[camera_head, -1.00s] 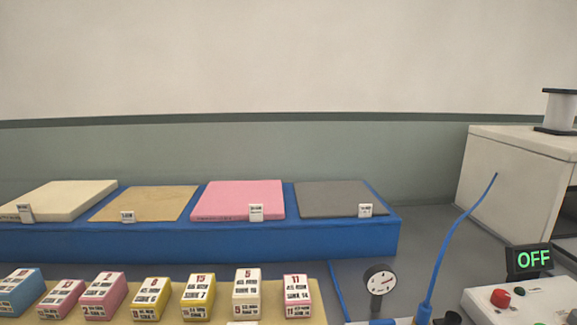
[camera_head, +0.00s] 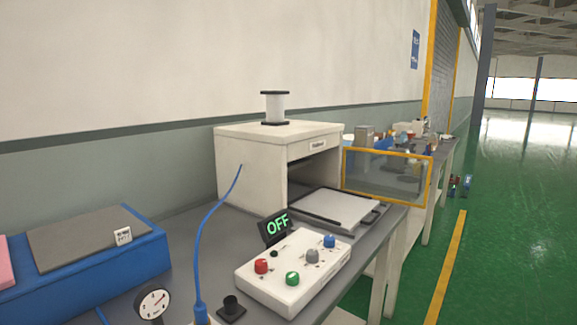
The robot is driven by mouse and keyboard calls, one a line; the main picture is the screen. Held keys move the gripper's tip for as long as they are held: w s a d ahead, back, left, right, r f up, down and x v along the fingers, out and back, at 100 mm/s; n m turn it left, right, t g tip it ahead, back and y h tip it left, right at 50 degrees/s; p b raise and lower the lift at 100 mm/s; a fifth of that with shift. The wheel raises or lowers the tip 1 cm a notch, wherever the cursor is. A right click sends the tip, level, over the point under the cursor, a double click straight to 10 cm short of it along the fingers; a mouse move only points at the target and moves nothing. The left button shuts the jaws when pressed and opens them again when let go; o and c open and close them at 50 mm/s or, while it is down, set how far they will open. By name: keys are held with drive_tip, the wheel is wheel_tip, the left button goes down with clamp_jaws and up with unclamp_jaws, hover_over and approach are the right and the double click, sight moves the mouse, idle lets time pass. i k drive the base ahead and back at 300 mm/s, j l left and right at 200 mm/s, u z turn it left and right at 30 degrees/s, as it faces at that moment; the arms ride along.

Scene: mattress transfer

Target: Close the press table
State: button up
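The press (camera_head: 252,165) is a white box-shaped machine on the grey bench, with a dark opening at its front. Its press table (camera_head: 335,207) is a light flat plate with a dark frame and handle, and it sticks out of the opening toward the right. A clear door with a yellow frame (camera_head: 387,177) stands swung out beside the opening. A white control box (camera_head: 292,272) with red, green, grey and blue knobs or buttons sits in front of the press. A display (camera_head: 276,226) beside it reads OFF in green. My gripper is not in view.
A blue platform (camera_head: 130,262) with a grey mat (camera_head: 75,238) lies at the left. A round gauge (camera_head: 153,302) and a blue hose (camera_head: 199,245) stand at the front. Green floor (camera_head: 505,220) with a yellow line is open at the right.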

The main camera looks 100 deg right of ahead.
sight(344, 210)
drive_tip(key=k+l, duration=0.45)
drive_tip(key=k, duration=0.2)
drive_tip(key=k+l+z, duration=0.2)
drive_tip(key=k+l, duration=0.45)
drive_tip(key=k+l+z, duration=0.25)
drive_tip(key=k+l, duration=0.4)
drive_tip(key=l+z, duration=0.1)
drive_tip(key=z, duration=0.95)
